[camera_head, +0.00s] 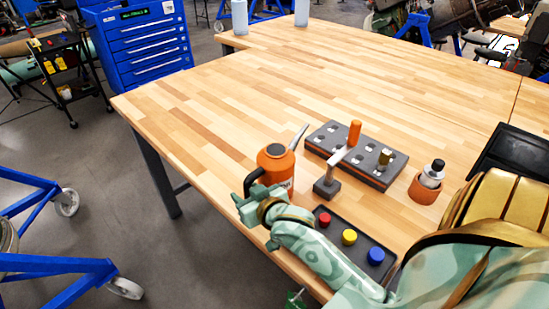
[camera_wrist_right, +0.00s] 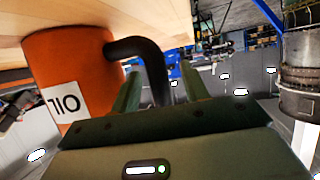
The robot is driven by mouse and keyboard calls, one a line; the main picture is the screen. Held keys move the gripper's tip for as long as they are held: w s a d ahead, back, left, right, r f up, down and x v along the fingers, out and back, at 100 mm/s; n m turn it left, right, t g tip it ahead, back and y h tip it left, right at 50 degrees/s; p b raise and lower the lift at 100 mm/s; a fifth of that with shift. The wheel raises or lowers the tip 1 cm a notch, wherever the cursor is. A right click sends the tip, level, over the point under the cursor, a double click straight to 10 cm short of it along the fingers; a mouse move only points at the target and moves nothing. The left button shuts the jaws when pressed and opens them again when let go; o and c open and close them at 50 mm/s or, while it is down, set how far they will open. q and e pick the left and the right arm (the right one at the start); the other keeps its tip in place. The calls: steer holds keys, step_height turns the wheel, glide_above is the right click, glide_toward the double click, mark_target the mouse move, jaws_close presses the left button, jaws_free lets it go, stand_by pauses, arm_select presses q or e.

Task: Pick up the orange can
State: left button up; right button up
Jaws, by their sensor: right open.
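The orange can (camera_head: 277,166) stands upright near the table's front edge, with a black handle on its left and a thin spout rising to the right. In the right wrist view the can (camera_wrist_right: 65,75) fills the left side, upside down in the picture, with its white label showing. My right gripper (camera_head: 250,203) is at the can's handle side, partly covering its lower part. In the wrist view the black handle (camera_wrist_right: 155,65) shows between the two spread fingers of my right gripper (camera_wrist_right: 160,85). Contact cannot be told. My left gripper is not in view.
A grey block with holes (camera_head: 330,136) holds an orange-handled tool behind the can. A hammer-like tool (camera_head: 328,186) stands close right. A dark button tray (camera_head: 331,222) lies beside my right arm. An orange cup (camera_head: 423,191) stands farther right. The table's left side is clear.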

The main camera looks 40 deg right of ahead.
steer(key=shift+x, duration=1.15)
steer(key=shift+s, duration=0.1)
steer(key=shift+c, duration=0.9)
jaws_close()
